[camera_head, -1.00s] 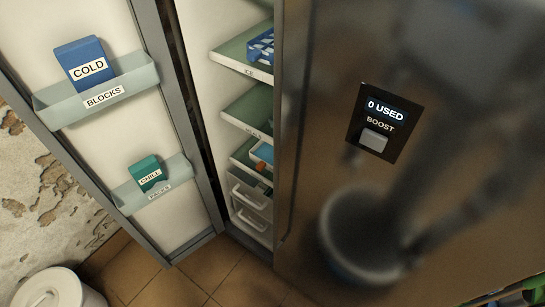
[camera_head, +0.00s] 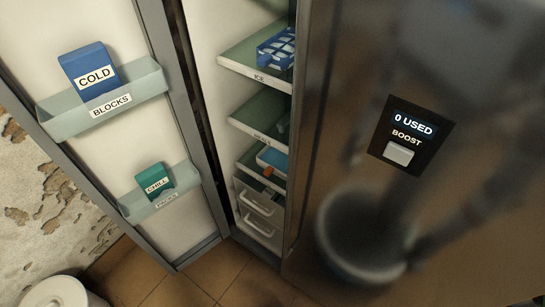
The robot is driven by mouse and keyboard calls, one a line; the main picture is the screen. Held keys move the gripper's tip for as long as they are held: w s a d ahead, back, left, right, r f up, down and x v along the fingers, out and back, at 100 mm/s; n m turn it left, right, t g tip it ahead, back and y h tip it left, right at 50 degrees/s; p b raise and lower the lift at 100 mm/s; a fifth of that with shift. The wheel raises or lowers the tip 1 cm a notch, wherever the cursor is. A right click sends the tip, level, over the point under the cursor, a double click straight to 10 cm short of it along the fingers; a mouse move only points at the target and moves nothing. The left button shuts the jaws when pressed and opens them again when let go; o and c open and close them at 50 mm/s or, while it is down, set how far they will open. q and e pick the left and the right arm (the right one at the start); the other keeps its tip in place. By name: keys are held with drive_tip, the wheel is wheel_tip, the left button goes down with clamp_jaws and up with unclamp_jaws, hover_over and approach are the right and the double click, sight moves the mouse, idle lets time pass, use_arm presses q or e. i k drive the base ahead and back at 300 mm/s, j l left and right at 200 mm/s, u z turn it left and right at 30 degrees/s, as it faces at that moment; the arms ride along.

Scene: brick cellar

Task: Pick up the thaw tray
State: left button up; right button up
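A light blue tray-like thing (camera_head: 272,159) shows on the lower shelf inside the open cabinet, with a small orange thing (camera_head: 268,172) at its front. Its right part is hidden behind the closed metal door. I read no label on it, so I cannot tell if it is the thaw tray. Neither of my grippers is in view.
The left door stands open, with a COLD box (camera_head: 89,72) and a green box (camera_head: 154,178) in its bins. A blue ice tray (camera_head: 276,46) sits on the ICE shelf. The right door (camera_head: 340,110) is shut and bears a BOOST panel (camera_head: 412,135). A white bin (camera_head: 55,293) stands lower left.

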sight(275, 161)
drive_tip(key=i+j+z, duration=0.3)
drive_tip(key=j+z, duration=0.25)
drive_tip(key=i+j+z, duration=0.15)
drive_tip(key=j+z, duration=0.15)
drive_tip(key=j, duration=0.2)
